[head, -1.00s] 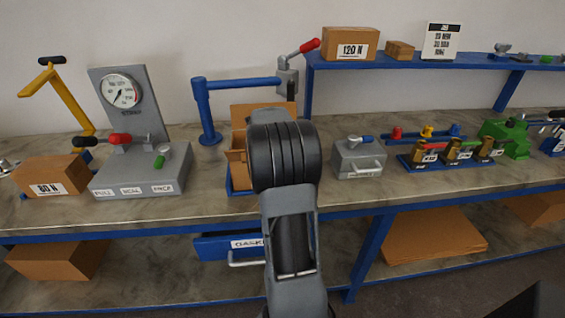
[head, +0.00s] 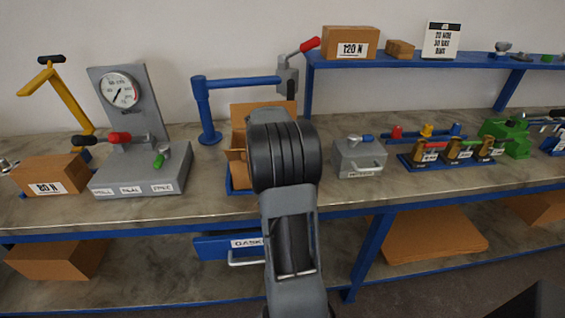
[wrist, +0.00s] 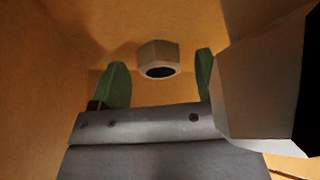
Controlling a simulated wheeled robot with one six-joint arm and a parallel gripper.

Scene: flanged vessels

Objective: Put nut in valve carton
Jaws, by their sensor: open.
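An open brown carton (head: 238,140) stands on the bench behind my arm, with one flap raised at the back; my arm hides much of it. In the wrist view, tan carton walls (wrist: 30,90) surround my gripper (wrist: 160,62). Its two green fingertips are apart. A grey-tan hex nut (wrist: 158,52) shows between and just beyond them, its dark hole facing me. I see a gap on both sides of the nut. I cannot tell whether it rests on the carton's surface. The head view hides the nut and my fingertips.
A large pale grey block-like shape (wrist: 265,85) fills the right of the wrist view, close to the right finger. On the bench, a gauge stand (head: 140,170) is left of the carton and a grey box (head: 359,160) right. A blue post with an arm (head: 205,110) stands behind.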

